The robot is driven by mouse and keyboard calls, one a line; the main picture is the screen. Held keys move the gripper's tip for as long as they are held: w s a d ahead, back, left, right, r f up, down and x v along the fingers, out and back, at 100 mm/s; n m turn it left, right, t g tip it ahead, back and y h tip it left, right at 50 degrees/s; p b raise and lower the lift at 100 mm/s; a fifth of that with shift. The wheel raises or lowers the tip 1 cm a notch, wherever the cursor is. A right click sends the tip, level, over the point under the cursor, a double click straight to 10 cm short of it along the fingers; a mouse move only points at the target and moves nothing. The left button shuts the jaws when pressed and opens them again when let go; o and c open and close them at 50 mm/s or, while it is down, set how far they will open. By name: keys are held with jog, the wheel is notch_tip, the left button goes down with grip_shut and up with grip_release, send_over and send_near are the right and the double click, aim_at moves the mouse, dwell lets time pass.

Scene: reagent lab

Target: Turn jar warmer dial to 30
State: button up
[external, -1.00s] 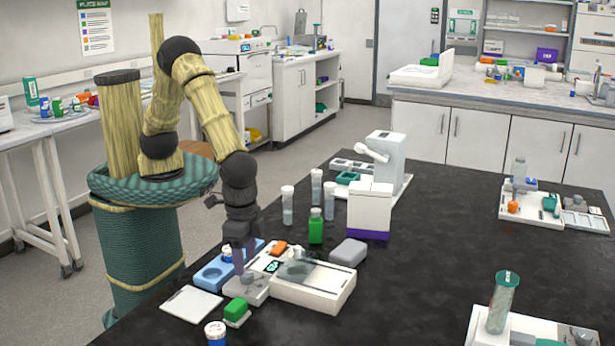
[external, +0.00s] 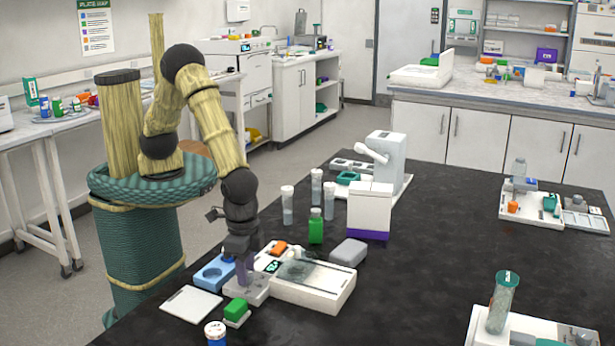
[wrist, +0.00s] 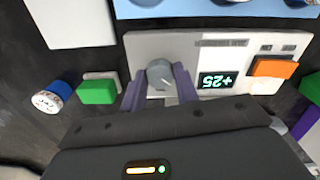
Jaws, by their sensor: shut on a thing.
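The jar warmer (external: 312,283) is a white flat unit near the front of the black bench. In the wrist view its panel (wrist: 215,60) shows a round grey dial (wrist: 159,72) and a dark display (wrist: 217,81) with glowing digits that appear to read 25. An orange block (wrist: 273,67) is beside the display. My gripper (wrist: 160,84) has its two purple fingers on either side of the dial and is shut on it. In the external view my gripper (external: 245,275) points down at the panel, and the dial is hidden by the fingers.
A green block (external: 236,310), a white-capped blue jar (external: 215,333) and a white plate (external: 192,304) lie close by. A blue holder (external: 211,274) is beside the warmer. A grey block (external: 348,252) and a green bottle (external: 316,228) stand behind.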

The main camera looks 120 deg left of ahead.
jog(key=shift+m, duration=0.4)
jog(key=m+p, duration=0.1)
jog(key=m, duration=0.3)
jog(key=shift+r, duration=0.1)
jog(key=m+p, duration=0.1)
jog(key=m, duration=0.4)
jog(key=shift+w, duration=0.1)
dwell(0.3)
jog(key=o, duration=1)
jog(key=shift+c, duration=0.2)
notch_tip(320, 180, up, 17)
jog(key=shift+r+b, duration=0.15)
jog(key=shift+b, duration=0.2)
